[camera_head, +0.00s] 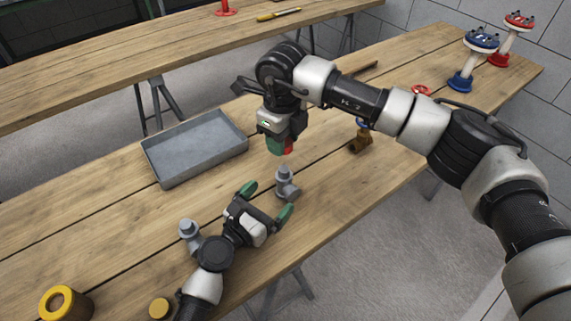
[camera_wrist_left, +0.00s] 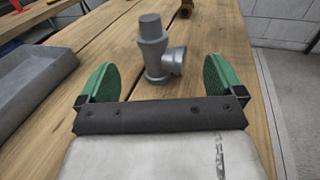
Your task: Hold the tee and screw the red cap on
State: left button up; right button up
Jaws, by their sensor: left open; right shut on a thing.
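A grey tee (camera_head: 286,188) stands upright on the wooden table, its side branch pointing right in the left wrist view (camera_wrist_left: 152,48). My left gripper (camera_head: 267,201) is open, its green fingers on either side of the space just short of the tee. In the left wrist view the tee stands ahead of and between the fingertips (camera_wrist_left: 160,76), apart from both. My right gripper (camera_head: 280,147) points down above the tee, shut on the red cap (camera_head: 289,146). The cap is mostly hidden by the fingers and hangs clear of the tee's top.
A grey metal tray (camera_head: 165,178) lies behind left. Another grey fitting (camera_head: 189,232) stands beside my left wrist. A yellow ring-shaped part (camera_head: 62,304) and a brass fitting (camera_head: 360,142) lie on the table. Blue (camera_head: 481,40) and red (camera_head: 517,20) flanged pieces stand at the far right.

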aim_at(283, 184)
pick_arm(q)
jog(key=shift+w, duration=0.35)
pick_arm(e)
jog(key=shift+w, duration=0.3)
pick_arm(q)
jog(key=shift+s+r, duration=0.4)
jog(key=shift+s, duration=0.35)
pick_arm(e)
jog(key=shift+s+r, duration=0.5)
jog(key=shift+s, duration=0.35)
pick_arm(q)
jog(key=shift+x, duration=4)
pick_arm(e)
jog(key=shift+w+f, duration=0.15)
jog(key=shift+w, duration=0.1)
pick_arm(q)
jog(key=shift+a, duration=0.1)
jog(key=shift+c, duration=0.5)
jog(key=c, duration=1.2)
jog(key=shift+c, duration=0.2)
pick_arm(e)
jog(key=shift+a+f, duration=0.1)
jog(key=shift+f, duration=2.4)
